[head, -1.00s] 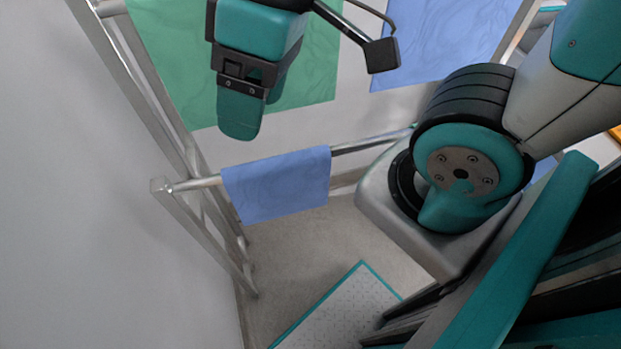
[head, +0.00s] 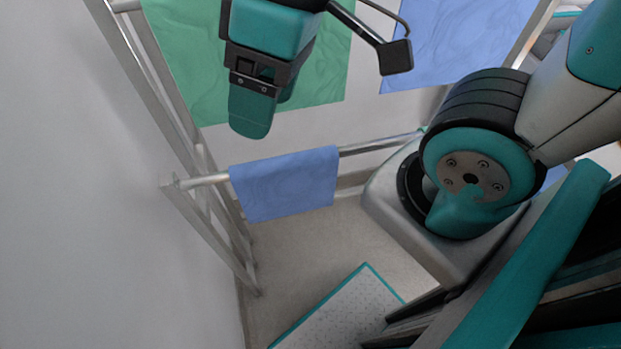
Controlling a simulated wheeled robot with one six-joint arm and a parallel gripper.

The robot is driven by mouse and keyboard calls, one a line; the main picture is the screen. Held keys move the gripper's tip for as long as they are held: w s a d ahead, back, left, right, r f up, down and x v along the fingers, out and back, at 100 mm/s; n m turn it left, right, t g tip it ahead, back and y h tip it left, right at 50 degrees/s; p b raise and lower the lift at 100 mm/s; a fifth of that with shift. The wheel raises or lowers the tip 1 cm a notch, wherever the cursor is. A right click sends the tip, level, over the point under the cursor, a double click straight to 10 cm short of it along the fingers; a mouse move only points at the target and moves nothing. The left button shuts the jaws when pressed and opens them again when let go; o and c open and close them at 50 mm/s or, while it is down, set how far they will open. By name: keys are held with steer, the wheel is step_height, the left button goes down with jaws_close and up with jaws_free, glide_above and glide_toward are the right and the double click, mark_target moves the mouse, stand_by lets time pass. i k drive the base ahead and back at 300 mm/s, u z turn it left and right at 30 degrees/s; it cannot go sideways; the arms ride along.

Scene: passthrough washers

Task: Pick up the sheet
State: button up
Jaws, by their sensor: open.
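A blue sheet (head: 285,184) hangs folded over the front metal rail. A larger green sheet (head: 318,75) hangs behind my gripper, and another blue sheet (head: 455,42) hangs at the upper right. My gripper (head: 264,112) points downward in front of the green sheet. It is open and I see nothing between its fingers, though the near finger partly hides the far one. In the picture it sits just above the folded blue sheet, apart from it. I cannot tell the depth between them.
The metal rail (head: 380,144) joins a metal frame (head: 215,228) on the left, close to a grey wall (head: 80,210). A pale, teal-edged panel (head: 345,308) lies low at the bottom. My arm covers much of the right side. Bare floor (head: 310,250) shows below the blue sheet.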

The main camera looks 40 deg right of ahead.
mark_target(268, 189)
steer(key=z, duration=0.8)
steer(key=k, duration=0.65)
steer(key=u, duration=0.55)
